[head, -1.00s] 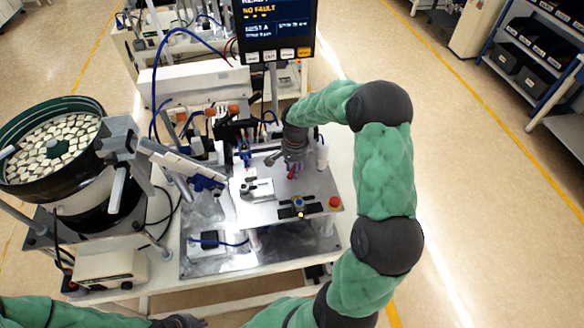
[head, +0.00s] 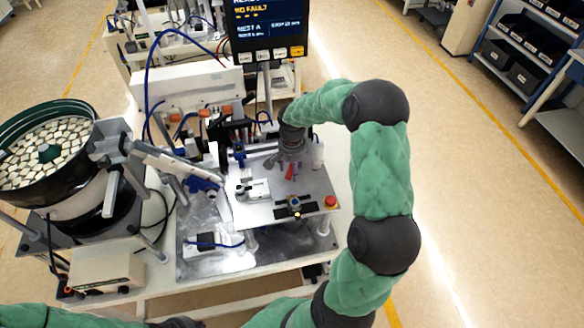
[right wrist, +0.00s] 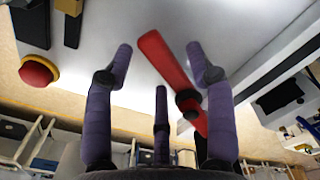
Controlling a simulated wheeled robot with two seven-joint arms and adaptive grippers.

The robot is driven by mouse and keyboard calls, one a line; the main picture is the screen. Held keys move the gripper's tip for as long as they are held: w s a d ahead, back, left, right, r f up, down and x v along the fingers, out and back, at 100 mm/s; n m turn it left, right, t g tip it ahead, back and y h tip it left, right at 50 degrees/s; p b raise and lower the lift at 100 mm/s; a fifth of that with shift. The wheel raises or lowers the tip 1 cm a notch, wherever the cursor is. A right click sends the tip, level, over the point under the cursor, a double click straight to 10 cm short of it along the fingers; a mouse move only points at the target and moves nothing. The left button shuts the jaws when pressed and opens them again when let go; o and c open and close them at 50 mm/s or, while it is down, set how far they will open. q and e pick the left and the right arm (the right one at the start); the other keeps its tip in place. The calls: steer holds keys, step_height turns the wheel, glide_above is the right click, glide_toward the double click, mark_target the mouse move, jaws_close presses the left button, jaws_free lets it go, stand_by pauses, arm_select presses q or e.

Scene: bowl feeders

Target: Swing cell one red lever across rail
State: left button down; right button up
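The red lever (right wrist: 168,62) is a flat red bar with a dark round pivot or knob near its lower end in the right wrist view. It slants between the spread purple fingers of my right gripper (right wrist: 161,66), with visible gaps beside it. In the head view my right gripper (head: 290,165) hangs low over the metal plate (head: 262,212), and a bit of the red lever shows below it. My right gripper is open around the lever; I cannot tell if any finger touches it. Only my left forearm shows at the bottom left; its gripper is out of view.
A red button (head: 331,202) stands at the plate's right corner. A black strip with a knob (head: 294,204) and a small grey fixture (head: 252,189) lie nearby. A pale straight beam (right wrist: 262,82) runs beside the lever. The bowl feeder (head: 45,150) and display (head: 268,28) stand left and behind.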

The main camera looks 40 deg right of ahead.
step_height(320, 180, up, 12)
stand_by(0.8)
